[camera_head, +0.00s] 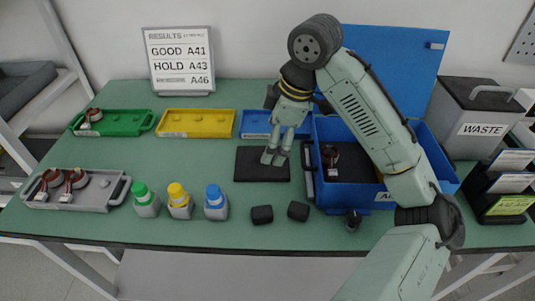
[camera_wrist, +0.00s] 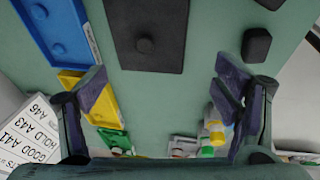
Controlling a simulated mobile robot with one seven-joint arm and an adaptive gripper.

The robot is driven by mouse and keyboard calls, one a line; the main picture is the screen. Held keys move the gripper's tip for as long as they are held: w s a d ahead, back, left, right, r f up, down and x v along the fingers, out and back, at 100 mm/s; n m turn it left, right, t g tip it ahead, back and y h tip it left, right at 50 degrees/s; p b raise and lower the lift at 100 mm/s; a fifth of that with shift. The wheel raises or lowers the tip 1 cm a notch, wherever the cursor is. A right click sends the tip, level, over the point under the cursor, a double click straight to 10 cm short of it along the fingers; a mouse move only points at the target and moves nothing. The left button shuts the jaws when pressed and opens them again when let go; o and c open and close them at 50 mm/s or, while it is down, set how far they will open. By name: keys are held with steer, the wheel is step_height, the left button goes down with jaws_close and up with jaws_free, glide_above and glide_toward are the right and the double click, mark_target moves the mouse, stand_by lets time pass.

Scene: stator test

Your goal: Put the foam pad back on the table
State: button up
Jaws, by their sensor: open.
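A dark, flat square pad (camera_head: 250,172), which looks like the foam pad, lies on the green table (camera_head: 105,222). The wrist view shows part of this pad (camera_wrist: 165,22), cut off by the top edge, with a small round dark knob on it. My gripper (camera_head: 273,158) is open and appears over the pad in the head view, hiding part of it. I cannot tell the exact height of the fingertips above the pad.
A blue bin (camera_head: 385,196) with a stator (camera_head: 329,153) on a dark surface stands right of the pad. Yellow (camera_head: 195,123), green (camera_head: 110,123) and blue (camera_head: 254,123) trays lie behind. Bottles (camera_head: 180,208) and two black blocks (camera_head: 298,211) stand in front.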

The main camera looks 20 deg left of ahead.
steer(key=shift+v, duration=1.75)
